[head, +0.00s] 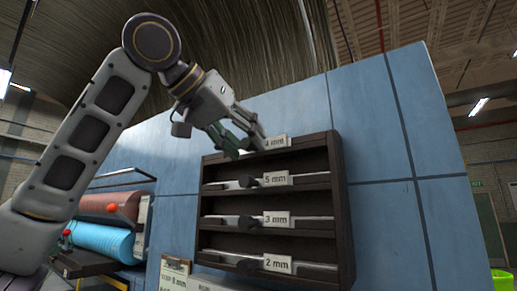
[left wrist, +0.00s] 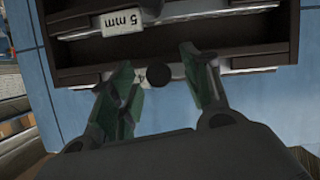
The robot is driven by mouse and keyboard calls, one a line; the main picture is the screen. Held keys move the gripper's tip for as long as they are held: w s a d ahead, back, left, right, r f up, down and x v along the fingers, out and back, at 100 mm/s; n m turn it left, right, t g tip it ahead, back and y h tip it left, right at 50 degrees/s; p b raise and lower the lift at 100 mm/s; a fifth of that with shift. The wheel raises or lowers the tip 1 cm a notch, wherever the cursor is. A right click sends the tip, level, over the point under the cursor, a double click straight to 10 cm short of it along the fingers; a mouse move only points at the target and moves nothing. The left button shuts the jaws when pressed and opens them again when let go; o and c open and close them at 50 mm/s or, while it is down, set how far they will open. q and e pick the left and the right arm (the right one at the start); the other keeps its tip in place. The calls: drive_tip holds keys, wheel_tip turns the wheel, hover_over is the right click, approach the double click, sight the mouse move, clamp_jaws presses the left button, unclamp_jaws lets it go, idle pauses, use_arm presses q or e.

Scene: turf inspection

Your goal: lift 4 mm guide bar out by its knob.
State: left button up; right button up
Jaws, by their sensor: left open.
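The dark round knob (left wrist: 158,76) of the 4 mm guide bar shows in the left wrist view, with the pale bar (left wrist: 250,71) running sideways behind the fingers. My left gripper (left wrist: 157,60) is open, with one green-padded finger on each side of the knob and visible gaps to it. In the head view my left gripper (head: 243,143) is at the top slot of the dark rack, left of the 4 mm label (head: 276,142), and hides the knob. In the wrist view a finger covers most of that label. My right gripper is not in view.
The dark rack (head: 342,210) on the blue panelled wall holds lower bars labelled 5 mm (head: 277,178), 3 mm (head: 276,219) and 2 mm (head: 277,263). Reddish and blue rolls (head: 100,240) sit on a holder at the left. A clipboard (head: 175,266) is below.

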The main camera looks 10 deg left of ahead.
use_arm(q)
drive_tip(key=shift+a, duration=0.1)
drive_tip(key=shift+c, duration=0.4)
clamp_jaws()
drive_tip(key=shift+r, duration=0.1)
wheel_tip(320, 180, up, 10)
idle(1.1)
idle(1.0)
